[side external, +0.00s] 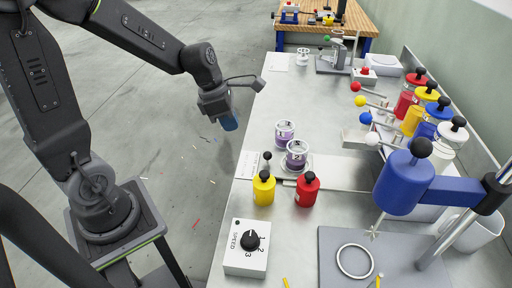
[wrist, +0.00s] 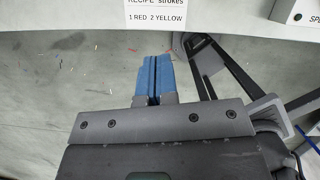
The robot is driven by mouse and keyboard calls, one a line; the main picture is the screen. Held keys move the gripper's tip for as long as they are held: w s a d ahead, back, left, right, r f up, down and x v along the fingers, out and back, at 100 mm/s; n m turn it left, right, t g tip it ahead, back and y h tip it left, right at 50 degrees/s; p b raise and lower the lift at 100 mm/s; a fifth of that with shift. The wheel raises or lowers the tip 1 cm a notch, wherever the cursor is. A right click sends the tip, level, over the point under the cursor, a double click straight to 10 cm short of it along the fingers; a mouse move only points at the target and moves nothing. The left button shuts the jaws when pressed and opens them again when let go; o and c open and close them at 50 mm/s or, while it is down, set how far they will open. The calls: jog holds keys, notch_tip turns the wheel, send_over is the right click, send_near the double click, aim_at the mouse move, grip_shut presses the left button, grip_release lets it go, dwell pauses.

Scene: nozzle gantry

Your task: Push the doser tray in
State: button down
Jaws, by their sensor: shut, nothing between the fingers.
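What looks like the doser tray (side external: 331,172) is a pale flat slide lying across the table, with a black ball knob (side external: 267,156) at its left end near the table's left edge. A clear cup with purple contents (side external: 297,155) stands on or over it, and a second similar cup (side external: 285,133) stands just behind. My gripper (side external: 229,123) hangs in the air left of the table edge, apart from the tray. Its blue fingers are shut and empty, as the wrist view (wrist: 152,76) also shows. The tray is not clearly seen in the wrist view.
Yellow (side external: 264,188) and red (side external: 307,189) bottles stand in front of the slide. A speed dial box (side external: 247,246) is nearer. Ball-topped levers and coloured bottles (side external: 412,115) line the right; a blue gantry head (side external: 404,182) stands front right. A recipe card (wrist: 162,14) reads 1 red, 2 yellow.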

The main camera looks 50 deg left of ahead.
aim_at(307, 149)
jog(key=x, duration=0.8)
jog(key=shift+f, duration=0.25)
jog(key=w+d, duration=0.1)
jog(key=w, duration=0.1)
jog(key=shift+w+d+f, duration=0.35)
jog(key=shift+d+f, duration=0.05)
jog(key=shift+w+d, duration=0.25)
jog(key=shift+w, duration=0.1)
jog(key=w+d, duration=0.9)
jog(key=shift+w+d, duration=0.4)
